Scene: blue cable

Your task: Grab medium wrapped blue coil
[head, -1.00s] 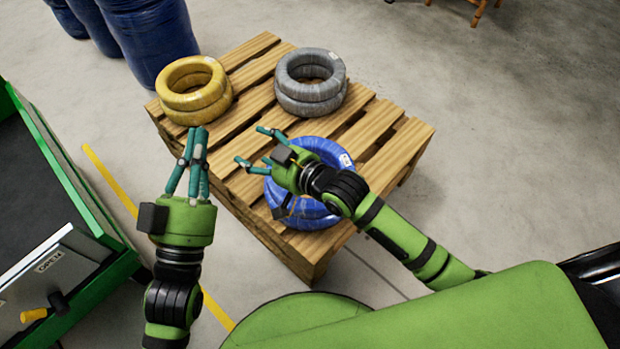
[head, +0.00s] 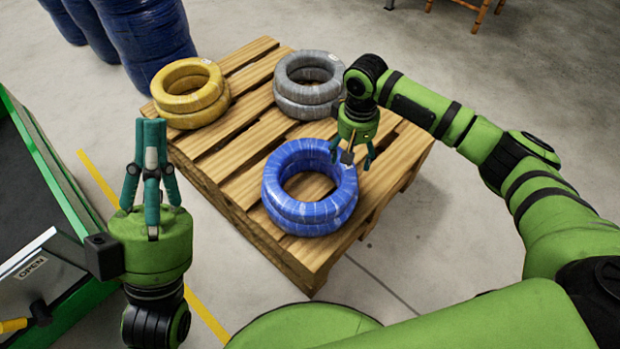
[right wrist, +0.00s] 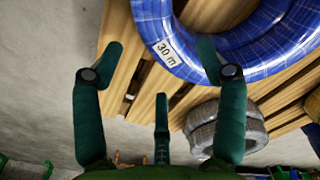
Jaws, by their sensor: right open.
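The blue wrapped coil (head: 281,197) lies flat on the near right part of the wooden pallet; its centre hole is open to view. My right gripper (head: 352,158) is open and empty, pointing down beside the coil's upper right edge. In the right wrist view the blue coil (right wrist: 178,52), with a "30 m" label, is partly beyond the right finger; the open fingers (right wrist: 160,55) have pallet boards between them. My left gripper (head: 152,125) is left of the pallet, fingers up with tips together, holding nothing visible.
The pallet (head: 240,186) also holds a yellow coil (head: 188,112) and a grey coil (head: 300,105) behind the blue one. Large blue rolls (head: 147,45) stand at the back left. A green-framed cart (head: 50,160) is at the left. Floor right of the pallet is clear.

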